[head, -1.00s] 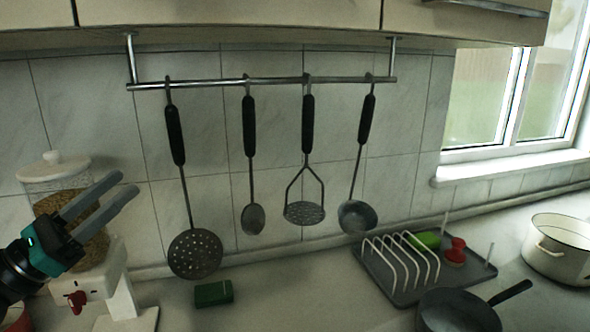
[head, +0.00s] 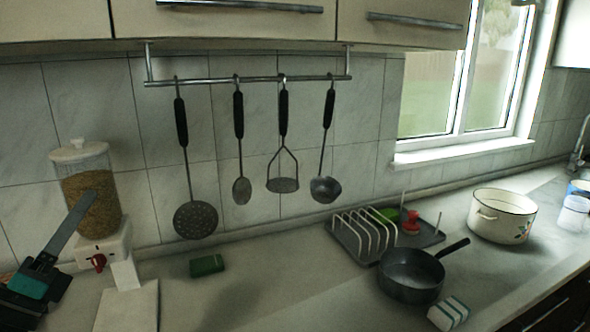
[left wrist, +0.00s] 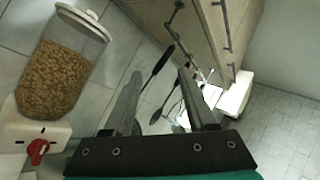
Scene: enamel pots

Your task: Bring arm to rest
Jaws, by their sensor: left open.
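My left gripper (head: 72,232) is at the lower left of the head view, in front of the grain dispenser (head: 92,195). It is empty. In the left wrist view its two fingers (left wrist: 162,98) stand apart with nothing between them. The dispenser, a clear jar of brown grain with a white lid and a red knob, fills the left of that view (left wrist: 65,75). The hanging utensils show beyond the fingers. My right gripper is not in view.
A rail (head: 250,81) holds a skimmer (head: 195,220), a spoon, a masher and a ladle. On the counter are a green sponge (head: 207,265), a dish rack (head: 365,240), a dark saucepan (head: 411,275), a white enamel pot (head: 502,216) and a striped block (head: 448,313). The counter's middle front is clear.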

